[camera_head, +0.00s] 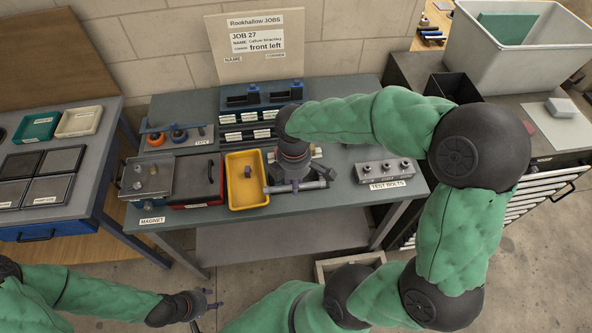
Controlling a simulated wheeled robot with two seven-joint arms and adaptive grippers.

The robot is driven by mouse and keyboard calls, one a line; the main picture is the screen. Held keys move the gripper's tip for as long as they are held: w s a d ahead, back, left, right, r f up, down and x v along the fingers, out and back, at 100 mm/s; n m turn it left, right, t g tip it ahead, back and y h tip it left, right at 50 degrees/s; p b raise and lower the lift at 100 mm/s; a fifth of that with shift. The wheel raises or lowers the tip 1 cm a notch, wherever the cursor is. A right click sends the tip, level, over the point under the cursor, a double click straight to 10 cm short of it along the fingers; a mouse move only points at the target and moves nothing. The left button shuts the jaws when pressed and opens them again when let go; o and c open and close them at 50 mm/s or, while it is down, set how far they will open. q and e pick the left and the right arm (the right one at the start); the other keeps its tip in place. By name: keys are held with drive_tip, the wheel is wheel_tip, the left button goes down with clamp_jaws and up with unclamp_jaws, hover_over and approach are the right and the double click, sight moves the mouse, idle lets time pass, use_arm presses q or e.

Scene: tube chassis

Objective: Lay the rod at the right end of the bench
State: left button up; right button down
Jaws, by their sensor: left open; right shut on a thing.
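A grey rod (314,185) lies crosswise in my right gripper (296,182), above the front middle of the bench (345,203). The gripper is shut on the rod's middle, and both rod ends stick out sideways. I cannot tell whether the rod touches the bench top. My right arm hides part of the bench behind it. The right end of the bench holds a grey block with bolts (384,171) labelled TEST BOLTS. My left gripper (213,299) is open and empty, low in front of the bench.
A yellow tray (233,198) with a small purple part is just left of the rod. A red box (196,181) and a metal box (146,178) stand further left. Blue-topped racks (240,98) stand at the back. A bare strip lies between the rod and the bolt block.

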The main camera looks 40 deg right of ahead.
drive_tip(key=shift+s+a+r, duration=0.2)
drive_tip(key=w+d+f+m+b, duration=0.1)
drive_tip(key=w+d+m, duration=0.3)
drive_tip(key=d+m, duration=0.7)
drive_tip(key=w+d+f+m+b, duration=0.15)
drive_tip(key=w+d+m, duration=0.25)
drive_tip(key=d+m, duration=0.7)
drive_tip(key=w+d+f+m+b, duration=0.15)
drive_tip(key=w+d+m, duration=0.25)
drive_tip(key=d+m, duration=0.7)
drive_tip(key=w+d+f+m, duration=0.1)
drive_tip(key=w+d+f, duration=0.1)
drive_tip(key=f, duration=0.1)
drive_tip(key=w+d+f+m, duration=0.1)
drive_tip(key=w+d+f, duration=0.1)
drive_tip(key=w, duration=0.1)
drive_tip(key=w+d+f+m+b, duration=0.1)
drive_tip(key=w+d+f, duration=0.1)
drive_tip(key=w+f, duration=0.1)
drive_tip(key=shift+w+d+f, duration=0.1)
drive_tip(key=shift+d+f, duration=0.2)
drive_tip(key=shift+d, duration=0.1)
drive_tip(key=shift+w+d+f, duration=0.2)
drive_tip(key=shift+d+f, duration=0.05)
drive_tip(key=shift+f, duration=0.25)
drive_tip(key=shift+f+b, duration=0.45)
drive_tip(key=shift+f, duration=1)
